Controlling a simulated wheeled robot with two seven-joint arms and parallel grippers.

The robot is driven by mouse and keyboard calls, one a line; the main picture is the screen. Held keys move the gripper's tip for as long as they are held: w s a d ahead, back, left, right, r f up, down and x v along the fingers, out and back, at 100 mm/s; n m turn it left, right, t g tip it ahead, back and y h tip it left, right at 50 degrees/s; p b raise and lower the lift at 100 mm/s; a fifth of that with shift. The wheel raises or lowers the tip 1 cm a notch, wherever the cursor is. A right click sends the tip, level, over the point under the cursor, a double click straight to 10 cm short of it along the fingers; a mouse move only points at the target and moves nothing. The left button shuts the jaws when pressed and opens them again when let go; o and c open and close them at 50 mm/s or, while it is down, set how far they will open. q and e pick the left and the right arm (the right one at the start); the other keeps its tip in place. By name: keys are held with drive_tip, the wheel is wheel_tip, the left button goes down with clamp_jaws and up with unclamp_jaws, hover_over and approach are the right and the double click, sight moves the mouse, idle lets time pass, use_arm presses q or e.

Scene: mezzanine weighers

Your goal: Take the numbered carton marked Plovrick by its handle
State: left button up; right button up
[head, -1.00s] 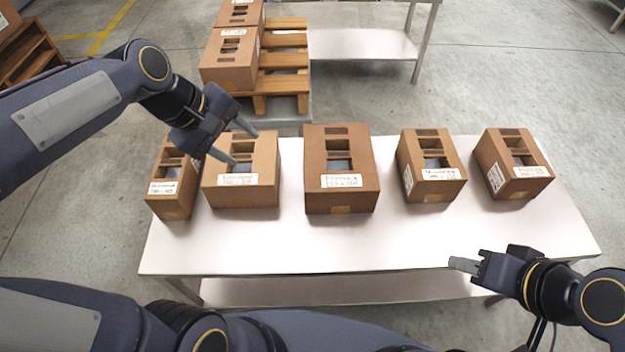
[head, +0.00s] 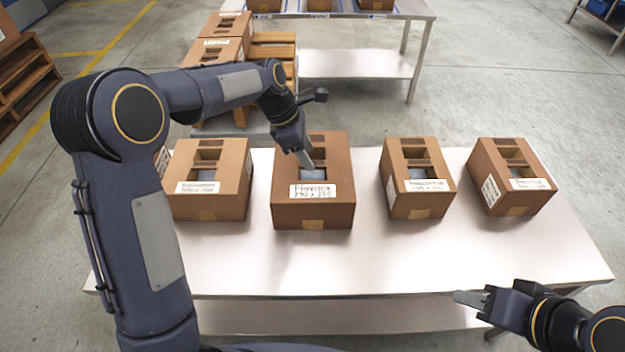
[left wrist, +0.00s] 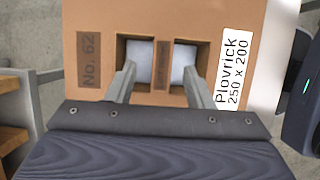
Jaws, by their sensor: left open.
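The Plovrick carton (head: 313,214) is brown and stands mid-table in the head view. In the left wrist view its white label (left wrist: 234,75) reads "Plovrick 250 x 200", and a dark patch reads "No. 62". Its handle (left wrist: 162,58) is a narrow strip between two openings in the top. My left gripper (head: 312,160) is over this carton's top. In the left wrist view, the open fingers (left wrist: 160,70) point at the openings, one on each side of the handle; whether they reach inside is unclear. My right gripper (head: 472,298) is off the table's front edge, its finger gap not visible.
One carton (head: 210,205) stands left of the Plovrick carton, with another mostly hidden behind my left arm. Two more cartons (head: 418,205) (head: 515,200) stand to the right. The white table (head: 390,260) is clear along its front. A pallet (head: 273,50) with cartons stands behind.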

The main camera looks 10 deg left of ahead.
sight(312, 178)
use_arm(q)
drive_tip(key=b+x, duration=0.1)
drive_tip(key=x, duration=0.3)
drive_tip(key=shift+s+f, duration=0.1)
drive_tip(key=shift+a, duration=0.1)
drive_tip(key=shift+c, duration=0.2)
clamp_jaws()
